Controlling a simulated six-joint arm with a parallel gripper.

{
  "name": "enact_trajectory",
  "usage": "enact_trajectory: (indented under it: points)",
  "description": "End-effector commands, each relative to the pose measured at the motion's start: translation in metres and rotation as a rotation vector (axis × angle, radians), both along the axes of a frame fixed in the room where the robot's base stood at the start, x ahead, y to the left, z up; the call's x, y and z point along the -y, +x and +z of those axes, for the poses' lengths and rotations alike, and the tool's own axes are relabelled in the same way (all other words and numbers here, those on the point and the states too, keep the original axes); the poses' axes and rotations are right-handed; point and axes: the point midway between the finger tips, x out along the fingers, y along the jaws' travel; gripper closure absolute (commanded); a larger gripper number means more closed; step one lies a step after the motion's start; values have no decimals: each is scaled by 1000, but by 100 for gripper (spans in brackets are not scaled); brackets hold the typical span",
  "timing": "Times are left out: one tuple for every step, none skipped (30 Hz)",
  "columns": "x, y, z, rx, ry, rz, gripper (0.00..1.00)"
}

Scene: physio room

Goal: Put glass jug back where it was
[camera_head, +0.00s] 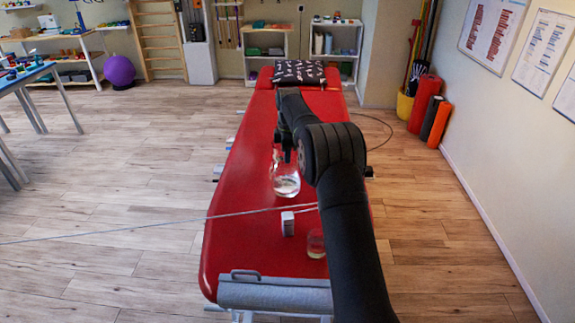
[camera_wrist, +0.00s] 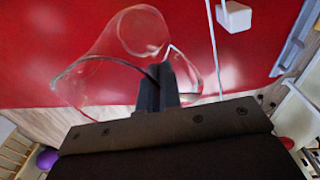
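The clear glass jug (camera_head: 286,184) is over the middle of the red treatment table (camera_head: 245,235), below my gripper (camera_head: 283,153). In the wrist view the jug (camera_wrist: 95,78) spreads around and left of my gripper's fingers (camera_wrist: 159,88), with its round base farther from the camera. The fingers are close together, with the jug's handle side between them. They look shut on the jug. My arm hides part of the table to the right of the jug. I cannot tell whether the jug's base touches the table.
A small white box (camera_head: 287,224) stands nearer on the table; it also shows in the wrist view (camera_wrist: 234,16). A glass tumbler (camera_head: 316,244) is near the front end. A thin cord (camera_head: 235,214) crosses the table. A patterned pillow (camera_head: 299,73) lies at the far end.

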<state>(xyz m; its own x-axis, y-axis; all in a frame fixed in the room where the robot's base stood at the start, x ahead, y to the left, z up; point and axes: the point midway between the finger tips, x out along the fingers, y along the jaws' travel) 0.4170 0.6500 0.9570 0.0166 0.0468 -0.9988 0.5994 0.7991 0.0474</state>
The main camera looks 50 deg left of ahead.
Motion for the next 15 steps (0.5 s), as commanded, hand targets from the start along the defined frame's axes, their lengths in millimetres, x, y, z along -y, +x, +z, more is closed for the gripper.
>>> enact_trajectory:
  points:
    - [-1,0,1,2,3,-1,100]
    - [-1,0,-1,2,3,-1,100]
    - [-1,0,-3,2,2,-1,100]
    - [-1,0,-6,2,2,-1,100]
    - [-1,0,-10,1,2,-1,100]
    - [-1,0,-15,1,2,-1,100]
    - [0,0,-19,1,2,-1,100]
    - [-1,0,-23,1,2,-1,100]
    - [-1,0,-28,2,2,-1,100]
    - [-1,0,-32,2,2,-1,100]
    - [-1,0,-35,2,2,-1,100]
    - [-1,0,-37,2,3,-1,100]
    - [-1,1,-38,3,4,-1,100]
    - [-1,1,-38,3,4,-1,100]
    - [-1,1,-38,4,5,-1,100]
